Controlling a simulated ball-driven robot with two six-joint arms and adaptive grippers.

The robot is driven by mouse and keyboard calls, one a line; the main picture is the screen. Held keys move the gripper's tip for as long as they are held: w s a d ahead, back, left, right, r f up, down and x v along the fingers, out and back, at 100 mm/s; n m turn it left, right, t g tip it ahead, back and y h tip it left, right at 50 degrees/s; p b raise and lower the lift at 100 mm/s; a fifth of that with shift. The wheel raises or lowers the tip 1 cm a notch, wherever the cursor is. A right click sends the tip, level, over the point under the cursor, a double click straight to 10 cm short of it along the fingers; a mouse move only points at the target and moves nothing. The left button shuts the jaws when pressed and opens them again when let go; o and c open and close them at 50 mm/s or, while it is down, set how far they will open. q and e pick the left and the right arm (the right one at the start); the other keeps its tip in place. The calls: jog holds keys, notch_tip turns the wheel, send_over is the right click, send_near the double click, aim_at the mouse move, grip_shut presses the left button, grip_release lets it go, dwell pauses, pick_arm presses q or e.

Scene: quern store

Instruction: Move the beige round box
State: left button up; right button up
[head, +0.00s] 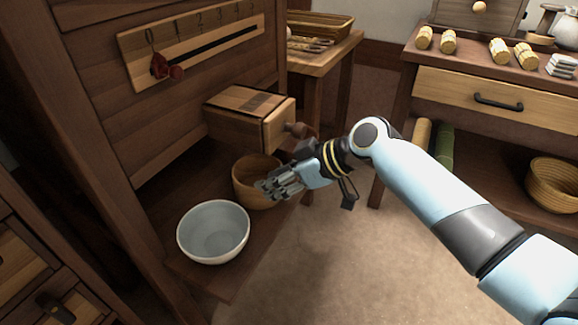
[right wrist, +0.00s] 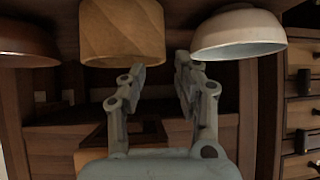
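The beige round box (head: 243,174) is a wood-grained cylinder on the low wooden shelf, under a jutting wooden box and behind the white bowl (head: 213,232). In the head view my right gripper (head: 264,187) covers part of its front right side. In the right wrist view the round box (right wrist: 122,32) is at the top, left of centre. The white bowl (right wrist: 238,36) is right of it. My right gripper (right wrist: 160,68) has its fingers apart with nothing between them, the left finger near the box's edge; contact is unclear. My left gripper is not in view.
The jutting wooden box (head: 240,117) with a knob hangs close above. A brown bowl (right wrist: 27,45) is left of the round box in the right wrist view. A pegged board (head: 190,45) holds red things. A drawer table (head: 490,100) stands right. The floor between is clear.

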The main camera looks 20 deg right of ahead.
jog(key=p+v, duration=0.1)
jog(key=v, duration=0.3)
jog(key=s+d+f+m+g+h, duration=0.2)
jog(key=s+f, duration=0.6)
jog(key=s, duration=0.1)
jog(key=s+d+f+m+g+h, duration=0.1)
jog(key=s+d+f+m+h, duration=0.15)
jog(key=s+f, duration=0.55)
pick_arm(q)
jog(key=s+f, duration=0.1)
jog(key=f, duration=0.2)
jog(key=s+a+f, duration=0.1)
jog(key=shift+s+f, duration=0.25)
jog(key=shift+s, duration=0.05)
pick_arm(e)
jog(key=s+d+f+m+g+h, duration=0.2)
jog(key=s+f, duration=0.1)
jog(key=s, duration=0.6)
jog(key=s+d+f+m+g+h, duration=0.1)
jog(key=s+d+f+h, duration=0.1)
jog(key=s, duration=0.8)
jog(key=shift+d+f+m+g, duration=0.4)
jog(key=shift+d+f, duration=0.3)
jog(key=shift+d, duration=0.15)
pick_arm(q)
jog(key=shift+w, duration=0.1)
